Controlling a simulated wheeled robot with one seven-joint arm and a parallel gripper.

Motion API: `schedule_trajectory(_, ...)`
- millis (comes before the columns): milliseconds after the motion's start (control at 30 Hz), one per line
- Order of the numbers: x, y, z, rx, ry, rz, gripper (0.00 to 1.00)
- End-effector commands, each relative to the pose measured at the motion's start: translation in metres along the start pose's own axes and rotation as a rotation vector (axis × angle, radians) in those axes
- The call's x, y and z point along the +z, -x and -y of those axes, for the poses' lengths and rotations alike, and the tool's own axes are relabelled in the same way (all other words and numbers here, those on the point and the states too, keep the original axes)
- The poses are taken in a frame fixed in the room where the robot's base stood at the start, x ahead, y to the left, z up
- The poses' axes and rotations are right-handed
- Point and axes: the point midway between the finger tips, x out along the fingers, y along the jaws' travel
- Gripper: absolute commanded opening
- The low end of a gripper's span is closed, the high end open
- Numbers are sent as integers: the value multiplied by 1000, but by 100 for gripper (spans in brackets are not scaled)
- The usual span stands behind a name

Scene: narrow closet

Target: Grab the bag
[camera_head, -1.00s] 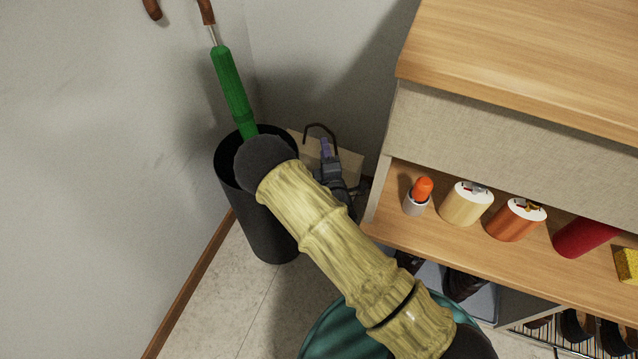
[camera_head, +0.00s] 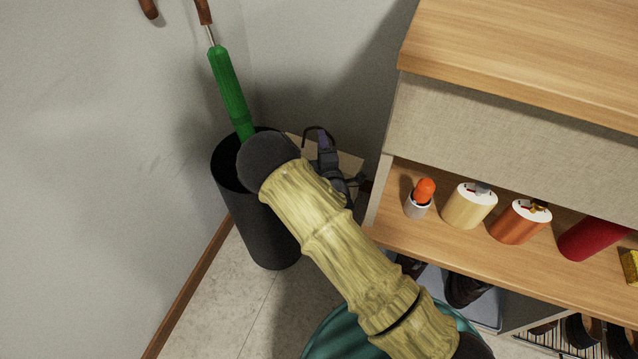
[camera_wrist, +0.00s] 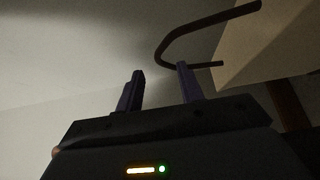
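The tan bag (camera_head: 350,162) stands in the corner behind the black bin, partly hidden by my arm. Its dark, thin handle (camera_head: 307,131) loops up close to my gripper (camera_head: 323,138). In the wrist view the bag (camera_wrist: 275,45) is at the upper right, and its handle (camera_wrist: 205,27) curves out to the left. My gripper (camera_wrist: 161,76) shows there with two dark purple fingers apart and nothing held between them. The handle's curved end is just above the right fingertip; I cannot tell whether they touch.
A black bin (camera_head: 262,225) with a green umbrella (camera_head: 229,85) stands left of the bag, against the wall. A teal rounded object (camera_head: 335,330) is below my arm.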

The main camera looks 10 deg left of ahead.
Motion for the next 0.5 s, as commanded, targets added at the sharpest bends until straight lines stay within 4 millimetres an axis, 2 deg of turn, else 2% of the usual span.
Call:
schedule_trajectory(233,1,-33,2,3,-2,-1,38)
schedule_trajectory(500,1,-40,-1,0,0,-1,38)
